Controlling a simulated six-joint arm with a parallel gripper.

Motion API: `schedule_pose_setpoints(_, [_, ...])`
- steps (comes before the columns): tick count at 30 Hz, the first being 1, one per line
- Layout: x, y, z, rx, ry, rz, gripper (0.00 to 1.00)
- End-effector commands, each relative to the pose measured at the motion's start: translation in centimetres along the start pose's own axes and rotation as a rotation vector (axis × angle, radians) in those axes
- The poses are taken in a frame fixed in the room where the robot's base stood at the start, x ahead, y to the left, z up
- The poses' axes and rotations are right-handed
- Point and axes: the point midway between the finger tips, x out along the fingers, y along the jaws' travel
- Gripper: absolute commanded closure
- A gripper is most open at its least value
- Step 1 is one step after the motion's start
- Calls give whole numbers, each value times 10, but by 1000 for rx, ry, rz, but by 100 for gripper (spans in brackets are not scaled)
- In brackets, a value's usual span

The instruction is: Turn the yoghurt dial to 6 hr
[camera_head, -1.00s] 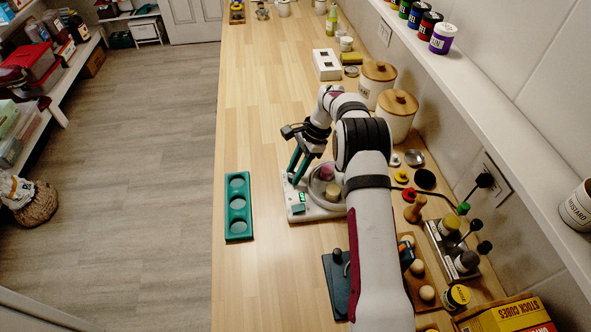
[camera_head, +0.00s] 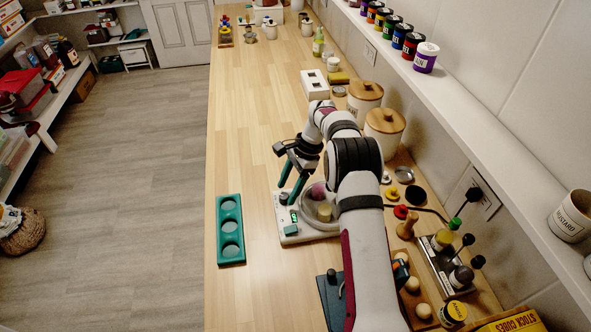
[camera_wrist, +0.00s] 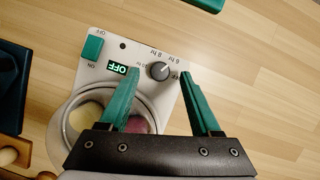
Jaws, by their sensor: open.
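The white yoghurt maker (camera_head: 300,236) stands on the wooden counter, with a clear-lidded round bowl holding jars. Its dark round dial (camera_wrist: 159,71) has printed labels around it, including 6 hr and 8 hr; it also shows in the head view (camera_head: 284,197). A white mark on the knob is too small to read surely. The green-lit display (camera_wrist: 117,69) reads OFF. A green rocker switch (camera_wrist: 92,48) is marked ON and OFF. My gripper (camera_wrist: 159,76) is open, its green fingers on either side of the dial in the wrist view, apart from it. In the head view my gripper (camera_head: 290,188) is just above the dial.
A green tray with three round wells (camera_head: 230,252) lies left of the maker. Wooden-lidded canisters (camera_head: 384,128) stand behind the arm by the wall. A dark blue stand (camera_head: 330,296) is in front. The counter's left middle is clear.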

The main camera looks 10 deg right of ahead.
Motion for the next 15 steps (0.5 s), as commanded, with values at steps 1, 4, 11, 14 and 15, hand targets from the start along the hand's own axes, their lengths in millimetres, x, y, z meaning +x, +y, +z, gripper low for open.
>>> schedule_pose_setpoints(1, [-10, 0, 0, 0, 1, -4, 36])
schedule_pose_setpoints(4, [-36, -1, 0, 0, 2, -4, 36])
schedule_pose_setpoints(11, [-104, -1, -1, 0, 2, -5, 36])
schedule_pose_setpoints(14, [-125, -1, -1, -1, 2, -3, 36])
schedule_pose_setpoints(15, [-131, -1, -1, -1, 1, -1, 36])
